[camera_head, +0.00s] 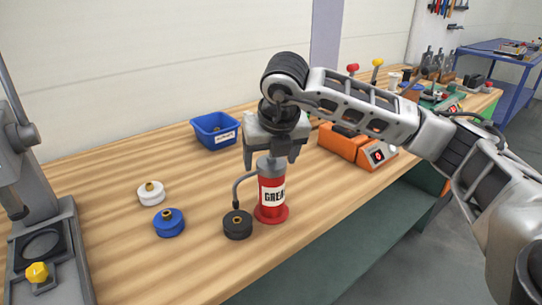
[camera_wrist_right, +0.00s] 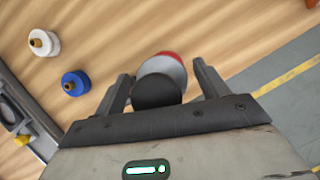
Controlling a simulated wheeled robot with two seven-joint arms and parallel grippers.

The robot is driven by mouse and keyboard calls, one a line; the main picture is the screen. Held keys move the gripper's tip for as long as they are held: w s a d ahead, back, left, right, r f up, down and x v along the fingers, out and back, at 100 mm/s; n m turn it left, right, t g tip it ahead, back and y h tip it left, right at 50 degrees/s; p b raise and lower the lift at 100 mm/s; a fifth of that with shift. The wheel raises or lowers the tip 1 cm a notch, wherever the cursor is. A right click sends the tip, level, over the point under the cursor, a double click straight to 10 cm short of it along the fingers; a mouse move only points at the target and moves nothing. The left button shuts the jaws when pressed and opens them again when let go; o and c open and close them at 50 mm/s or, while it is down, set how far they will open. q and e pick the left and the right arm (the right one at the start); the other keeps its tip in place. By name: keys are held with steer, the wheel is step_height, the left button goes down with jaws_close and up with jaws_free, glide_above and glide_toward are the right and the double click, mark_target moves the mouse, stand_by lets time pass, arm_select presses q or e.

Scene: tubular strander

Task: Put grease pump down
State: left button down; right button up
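The grease pump (camera_head: 271,195) is a red cylinder with a white "GREA…" label, a grey head and a red base flange. It stands upright on the wooden workbench (camera_head: 130,240). A thin dark hose curves from its head to just above a black round part (camera_head: 237,224); I cannot tell if they touch. My right gripper (camera_head: 271,163) is directly above the pump, fingers spread on either side of its head. In the right wrist view, the pump's top (camera_wrist_right: 165,72) lies between the open fingers (camera_wrist_right: 161,70), with gaps showing. My left gripper is not in view.
A white round part (camera_head: 151,194) and a blue one (camera_head: 169,223) stand left of the pump. A blue bin (camera_head: 215,130) is behind. An orange device (camera_head: 355,148) is to the right. A grey machine (camera_head: 50,245) stands at the left edge. The bench's front edge is near the pump.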

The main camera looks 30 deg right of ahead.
steer(key=shift+r, duration=0.15)
steer(key=v, duration=1.2)
